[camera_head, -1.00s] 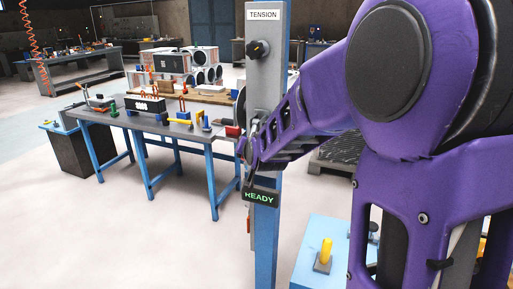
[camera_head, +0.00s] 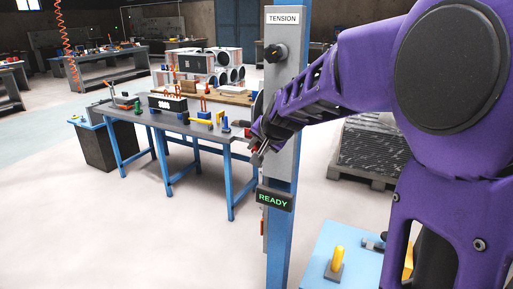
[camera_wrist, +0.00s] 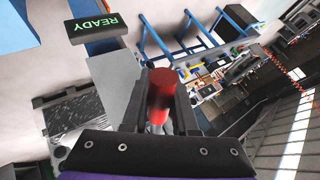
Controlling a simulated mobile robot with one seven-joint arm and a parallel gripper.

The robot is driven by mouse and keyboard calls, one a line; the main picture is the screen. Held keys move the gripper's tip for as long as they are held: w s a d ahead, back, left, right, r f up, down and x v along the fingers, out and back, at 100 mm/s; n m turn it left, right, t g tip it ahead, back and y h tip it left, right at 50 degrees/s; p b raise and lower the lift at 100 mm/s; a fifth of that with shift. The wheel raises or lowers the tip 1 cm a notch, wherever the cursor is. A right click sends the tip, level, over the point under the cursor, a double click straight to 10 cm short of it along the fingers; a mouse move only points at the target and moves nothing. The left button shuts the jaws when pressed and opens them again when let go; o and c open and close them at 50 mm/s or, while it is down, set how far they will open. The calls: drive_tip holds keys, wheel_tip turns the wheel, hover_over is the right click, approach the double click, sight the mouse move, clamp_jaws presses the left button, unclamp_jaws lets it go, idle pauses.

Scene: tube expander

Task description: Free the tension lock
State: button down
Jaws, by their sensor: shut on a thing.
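A grey panel (camera_head: 284,100) labelled TENSION stands on a blue post in the head view, with a black knob (camera_head: 276,53) near its top. My gripper (camera_head: 262,143) is at the panel's left side, below the knob, seen partly side-on. Whether the shaft still sits in the panel cannot be told. The display (camera_head: 275,198) reads READY, and it also shows at the top left of the wrist view (camera_wrist: 93,28).
A blue-legged workbench (camera_head: 180,122) with tools stands behind, left of the post. A light blue surface (camera_head: 335,250) with a yellow handle (camera_head: 338,258) is at lower right. A pallet with a dark stack (camera_head: 375,155) is behind my arm.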

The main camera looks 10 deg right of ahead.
drive_tip(key=shift+r, duration=0.15)
idle(0.3)
drive_tip(key=c, duration=0.7)
unclamp_jaws()
